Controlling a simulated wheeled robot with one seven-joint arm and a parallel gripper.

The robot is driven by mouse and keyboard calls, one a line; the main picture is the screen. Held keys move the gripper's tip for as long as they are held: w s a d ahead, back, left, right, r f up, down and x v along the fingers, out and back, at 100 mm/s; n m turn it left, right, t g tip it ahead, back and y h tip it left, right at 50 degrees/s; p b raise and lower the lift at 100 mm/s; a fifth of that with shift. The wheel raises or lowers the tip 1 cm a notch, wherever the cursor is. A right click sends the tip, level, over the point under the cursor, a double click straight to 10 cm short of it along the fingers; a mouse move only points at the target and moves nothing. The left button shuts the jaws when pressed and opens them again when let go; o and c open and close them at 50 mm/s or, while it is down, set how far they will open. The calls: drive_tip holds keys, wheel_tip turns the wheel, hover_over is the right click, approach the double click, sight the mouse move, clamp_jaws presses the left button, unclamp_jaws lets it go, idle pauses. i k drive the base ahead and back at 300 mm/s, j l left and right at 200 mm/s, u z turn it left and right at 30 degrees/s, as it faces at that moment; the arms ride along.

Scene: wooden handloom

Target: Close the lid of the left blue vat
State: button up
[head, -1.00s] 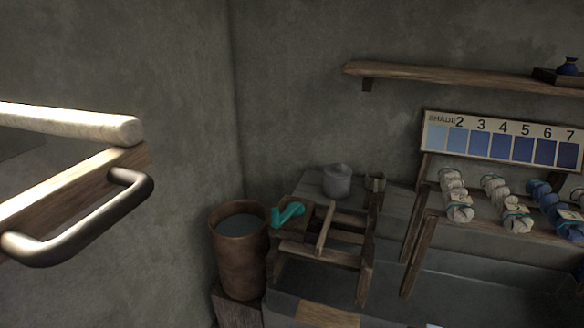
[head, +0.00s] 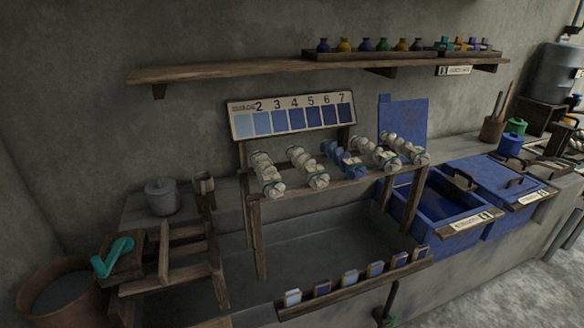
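The left blue vat (head: 413,213) stands right of the skein rack, with a label on its front. Its top is open and shows a dark blue inside. A flat blue panel (head: 404,122), which looks like its raised lid, stands upright behind it near the wall; skeins hide the panel's lower edge. The right blue vat (head: 507,217) stands beside it, its lid (head: 492,173) lying flat with dark handles. My gripper is not in view.
A rack of pale and blue skeins (head: 315,180) stands left of the vats, partly before the raised panel. A wooden shelf (head: 220,73) runs above. A row of small swatch blocks (head: 350,283) sits in front. Grey floor (head: 540,270) is clear at lower right.

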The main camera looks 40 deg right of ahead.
sight(408, 119)
drive_tip(key=z, duration=1.45)
drive_tip(key=i+l+u, duration=0.1)
drive_tip(key=i+l, duration=0.2)
drive_tip(key=i+l+u, duration=0.15)
drive_tip(key=l, duration=0.3)
drive_tip(key=i+l+u, duration=0.1)
drive_tip(key=i+l, duration=0.3)
drive_tip(key=i+l+u, duration=0.1)
drive_tip(key=i+l, duration=0.15)
drive_tip(key=l, duration=0.25)
drive_tip(key=i+l+u, duration=0.15)
drive_tip(key=l, duration=0.3)
drive_tip(key=i+l+u, duration=0.1)
drive_tip(key=i+l, duration=0.15)
drive_tip(key=l, duration=0.25)
drive_tip(key=i+l+u, duration=0.1)
drive_tip(key=l, duration=0.4)
drive_tip(key=i+l+u, duration=0.15)
drive_tip(key=l, duration=0.4)
drive_tip(key=i, duration=0.1)
